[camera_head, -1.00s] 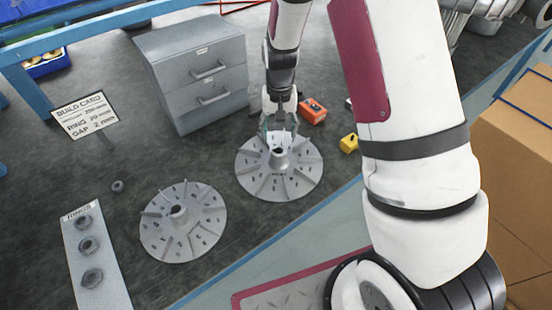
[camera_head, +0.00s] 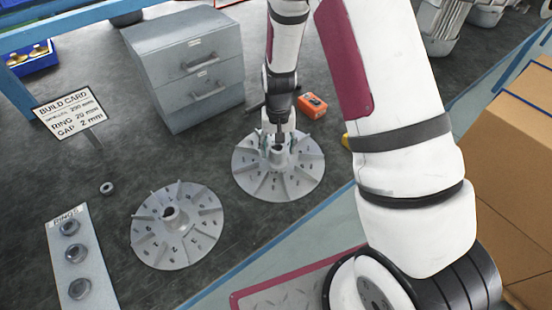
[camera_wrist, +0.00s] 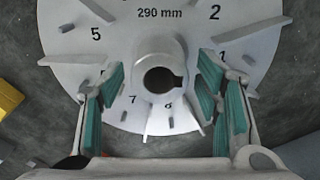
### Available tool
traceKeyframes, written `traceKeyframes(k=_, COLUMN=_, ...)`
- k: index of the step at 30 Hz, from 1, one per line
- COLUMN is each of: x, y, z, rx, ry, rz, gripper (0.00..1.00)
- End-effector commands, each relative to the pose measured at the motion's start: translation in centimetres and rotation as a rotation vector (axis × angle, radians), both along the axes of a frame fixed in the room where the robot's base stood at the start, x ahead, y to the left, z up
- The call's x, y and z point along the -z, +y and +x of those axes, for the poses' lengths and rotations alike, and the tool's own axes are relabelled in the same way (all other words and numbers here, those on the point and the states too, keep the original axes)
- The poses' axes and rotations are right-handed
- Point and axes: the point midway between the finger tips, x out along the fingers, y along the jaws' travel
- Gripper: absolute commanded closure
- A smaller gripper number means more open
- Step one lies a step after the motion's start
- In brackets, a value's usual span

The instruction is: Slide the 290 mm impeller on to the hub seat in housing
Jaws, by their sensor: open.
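The impeller (camera_head: 262,182) marked "290 mm" lies flat on the dark bench, vanes up, right of a second impeller. In the wrist view the 290 mm impeller (camera_wrist: 185,15) shows its central hub (camera_wrist: 160,72) with a keyed bore, and numbers around the disc. My gripper (camera_head: 280,140) is over this hub. In the wrist view my gripper (camera_wrist: 163,95) is open, its green pads on either side of the hub, with a gap on each side. The housing and its hub seat are not clearly in view.
The second impeller (camera_head: 190,238) lies to the left. A board with several rings (camera_head: 55,238), a loose ring (camera_head: 107,188) and a build card (camera_head: 70,112) are farther left. A grey drawer cabinet (camera_head: 165,95) and an orange box (camera_head: 312,105) stand behind.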

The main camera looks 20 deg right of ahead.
Motion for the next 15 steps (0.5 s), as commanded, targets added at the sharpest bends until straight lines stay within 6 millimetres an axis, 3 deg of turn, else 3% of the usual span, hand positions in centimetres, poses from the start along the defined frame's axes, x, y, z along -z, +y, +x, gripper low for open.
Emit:
traceKeyframes(k=7, x=0.0, y=0.0, z=-0.02, rx=0.0, ry=0.0, rz=0.0, gripper=0.44)
traceKeyframes(k=12, x=-0.01, y=0.0, z=-0.02, rx=0.0, ry=0.0, rz=0.0, gripper=0.82)
traceKeyframes(k=15, x=-0.06, y=-0.01, z=0.04, rx=0.0, ry=-0.001, rz=0.0, gripper=0.86)
